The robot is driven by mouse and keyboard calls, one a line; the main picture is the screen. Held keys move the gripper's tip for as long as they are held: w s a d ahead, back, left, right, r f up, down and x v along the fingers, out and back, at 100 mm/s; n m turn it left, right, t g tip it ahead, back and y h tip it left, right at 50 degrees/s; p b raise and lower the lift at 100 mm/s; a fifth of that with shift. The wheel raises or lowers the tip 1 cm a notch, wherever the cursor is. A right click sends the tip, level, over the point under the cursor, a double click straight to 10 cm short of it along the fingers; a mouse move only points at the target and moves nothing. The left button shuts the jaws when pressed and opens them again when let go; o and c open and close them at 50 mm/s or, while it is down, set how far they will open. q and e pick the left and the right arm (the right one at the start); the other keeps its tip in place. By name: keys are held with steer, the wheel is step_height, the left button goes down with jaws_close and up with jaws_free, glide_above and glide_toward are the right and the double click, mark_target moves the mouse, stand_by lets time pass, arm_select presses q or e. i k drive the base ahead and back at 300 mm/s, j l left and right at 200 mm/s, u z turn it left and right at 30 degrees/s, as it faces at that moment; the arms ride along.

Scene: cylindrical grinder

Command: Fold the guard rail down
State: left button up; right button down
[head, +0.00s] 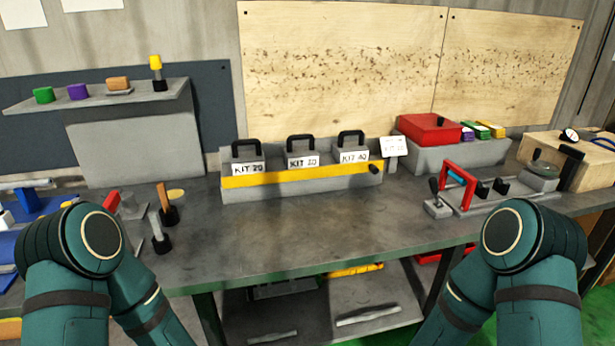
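A yellow rail (300,174) runs along the front of a long grey rack at the back of the bench; it appears to be the guard rail. It stands raised across the lower fronts of three grey kit boxes (302,154) with black handles and white labels. A black knob (374,168) sits at the rail's right end. Both my arms show only as teal elbows and links at the lower left and lower right. Both grippers are out of view, and nothing of mine touches the rail.
The grey bench top (300,225) is clear in front of the rack. A red-framed fixture (458,184) stands at the right, near a red box (428,129). Small upright tools (168,204) stand at the left, below a wall shelf (100,97).

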mark_target(374, 167)
steer(key=i+l, duration=0.15)
steer(key=l, duration=0.2)
steer(key=i+l+u, duration=0.15)
steer(key=l, duration=0.25)
steer(key=i+l, duration=0.1)
steer(key=l, duration=0.3)
steer(key=i+l+u, duration=0.15)
steer(key=l, duration=0.2)
